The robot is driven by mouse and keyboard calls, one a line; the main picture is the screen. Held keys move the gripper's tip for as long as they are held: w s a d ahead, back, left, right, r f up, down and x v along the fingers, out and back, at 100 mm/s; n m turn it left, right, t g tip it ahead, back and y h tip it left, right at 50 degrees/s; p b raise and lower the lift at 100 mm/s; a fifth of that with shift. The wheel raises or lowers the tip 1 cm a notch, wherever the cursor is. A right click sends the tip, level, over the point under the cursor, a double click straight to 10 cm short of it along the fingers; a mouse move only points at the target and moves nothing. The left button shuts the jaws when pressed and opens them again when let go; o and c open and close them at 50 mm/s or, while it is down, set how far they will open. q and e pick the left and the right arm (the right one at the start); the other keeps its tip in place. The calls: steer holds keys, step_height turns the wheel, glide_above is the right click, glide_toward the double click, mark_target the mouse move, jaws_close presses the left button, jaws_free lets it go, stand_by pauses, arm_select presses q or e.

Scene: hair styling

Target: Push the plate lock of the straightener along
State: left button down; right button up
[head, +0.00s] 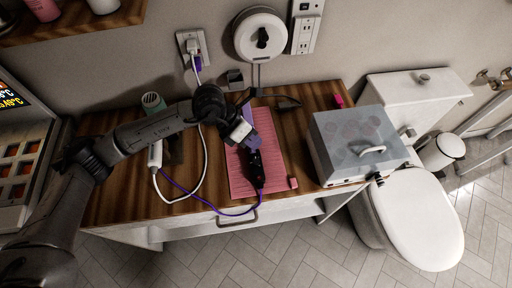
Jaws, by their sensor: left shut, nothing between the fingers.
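The straightener (256,169) lies on a pink ribbed mat (274,160) on the wooden counter. Its lower part is dark, with a purple section toward the wall, and a purple cord leaves its near end. The plate lock is too small to tell apart. My left gripper (243,133) is over the upper part of the mat, at the straightener's far end. It is shut with nothing held, and partly hides the straightener. I cannot tell whether it touches it. My right gripper is not in view.
A grey box (354,143) with a clear lid and handle stands at the counter's right end. A white device (155,153) with a cord lies left of the mat. A small pink block (292,183) sits by the mat's near right corner. The toilet (416,219) is beyond the counter.

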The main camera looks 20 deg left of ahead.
arm_select(q)
step_height(320, 180, up, 6)
steer(key=p, duration=0.3)
steer(key=shift+r, duration=0.1)
stand_by(0.6)
